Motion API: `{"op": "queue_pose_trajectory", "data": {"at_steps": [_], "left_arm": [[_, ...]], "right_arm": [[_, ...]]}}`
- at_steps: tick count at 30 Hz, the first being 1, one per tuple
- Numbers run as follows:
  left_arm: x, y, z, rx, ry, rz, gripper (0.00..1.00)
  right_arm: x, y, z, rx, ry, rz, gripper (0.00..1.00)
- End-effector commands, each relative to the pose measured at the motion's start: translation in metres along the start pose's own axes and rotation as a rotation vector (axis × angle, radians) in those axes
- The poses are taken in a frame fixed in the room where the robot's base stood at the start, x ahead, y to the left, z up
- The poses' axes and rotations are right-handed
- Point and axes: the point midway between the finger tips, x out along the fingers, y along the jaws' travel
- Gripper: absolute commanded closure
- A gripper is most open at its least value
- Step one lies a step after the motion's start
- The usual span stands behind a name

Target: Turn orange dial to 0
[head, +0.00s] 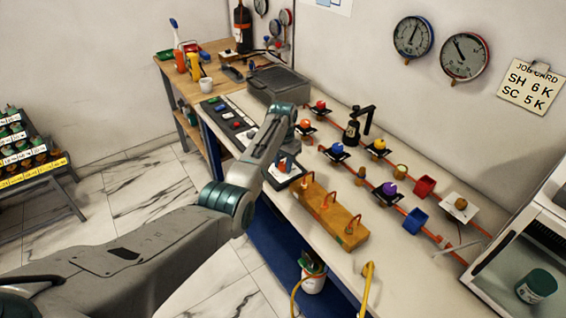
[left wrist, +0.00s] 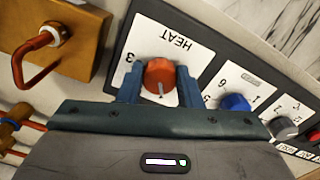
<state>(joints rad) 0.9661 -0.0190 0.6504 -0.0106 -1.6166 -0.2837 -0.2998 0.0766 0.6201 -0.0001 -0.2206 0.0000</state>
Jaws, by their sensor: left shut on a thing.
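The orange dial (left wrist: 158,73) sits on a white plate marked HEAT, which reads upside down in the left wrist view. A "3" shows at the plate's left. The dial's pale pointer line points down in that view, toward my gripper's palm. The 0 mark cannot be made out. My left gripper (left wrist: 159,86) is shut on the dial, one finger on each side. In the head view the left gripper (head: 284,164) is over the near end of the dial panel (head: 275,174), small and partly hidden by its own wrist. My right gripper is not in view.
Pipes with colored valve knobs run behind, and two round gauges (head: 464,56) hang on the wall.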

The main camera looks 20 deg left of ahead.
Motion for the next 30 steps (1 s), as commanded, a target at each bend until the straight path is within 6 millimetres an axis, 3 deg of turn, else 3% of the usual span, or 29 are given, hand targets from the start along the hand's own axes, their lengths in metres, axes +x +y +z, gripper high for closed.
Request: {"op": "queue_pose_trajectory", "data": {"at_steps": [15, 30], "left_arm": [[-0.004, 0.001, -0.001, -0.424, 0.000, -0.001, 0.91], [-0.003, 0.002, -0.002, -0.839, 0.003, -0.001, 0.91]], "right_arm": [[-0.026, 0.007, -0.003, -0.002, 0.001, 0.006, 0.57], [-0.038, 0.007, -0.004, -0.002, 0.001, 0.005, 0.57]]}}
